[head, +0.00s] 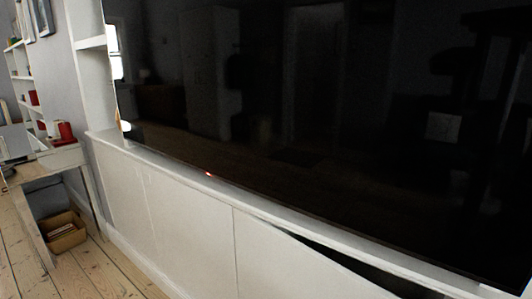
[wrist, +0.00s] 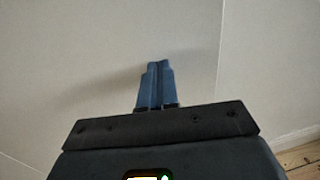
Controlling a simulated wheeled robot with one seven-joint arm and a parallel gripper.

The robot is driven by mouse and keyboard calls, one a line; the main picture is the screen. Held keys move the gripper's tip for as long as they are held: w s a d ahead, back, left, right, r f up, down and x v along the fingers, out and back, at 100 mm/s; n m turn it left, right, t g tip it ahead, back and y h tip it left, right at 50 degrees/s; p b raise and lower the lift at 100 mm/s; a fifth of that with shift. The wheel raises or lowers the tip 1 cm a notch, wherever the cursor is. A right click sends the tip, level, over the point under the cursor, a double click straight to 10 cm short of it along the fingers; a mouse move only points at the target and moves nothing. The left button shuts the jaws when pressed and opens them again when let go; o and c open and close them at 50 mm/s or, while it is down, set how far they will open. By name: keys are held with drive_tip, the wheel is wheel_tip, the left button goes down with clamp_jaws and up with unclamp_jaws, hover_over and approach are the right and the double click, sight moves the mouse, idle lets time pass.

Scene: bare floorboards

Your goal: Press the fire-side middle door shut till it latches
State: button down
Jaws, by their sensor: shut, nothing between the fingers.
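A low white cabinet runs under the big dark screen in the head view, with flat white doors along its front. One door (head: 275,262) at the lower right stands ajar, with a dark wedge-shaped gap (head: 345,262) along its top edge. Its lower part is cut off by the frame. The doors to its left (head: 185,225) look flush. In the wrist view my gripper (wrist: 158,66) has its blue fingers together and empty, pointing at a pale panel (wrist: 100,60). A seam runs to the right of the fingers. I cannot tell whether the tips touch. My gripper is outside the head view.
The large dark screen (head: 300,110) stands above the cabinet top (head: 215,180). At the left are a white desk (head: 60,158) and a cardboard box (head: 64,236) on the floorboards (head: 95,270). Floorboards also show at the wrist view's lower right (wrist: 302,158).

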drive_tip(key=b+x, duration=0.2)
drive_tip(key=x, duration=0.5)
drive_tip(key=shift+w+d, duration=0.2)
drive_tip(key=shift+d, duration=0.05)
idle(2.4)
drive_tip(key=p+v, duration=0.3)
drive_tip(key=v, duration=1)
drive_tip(key=shift+a, duration=0.1)
idle(0.8)
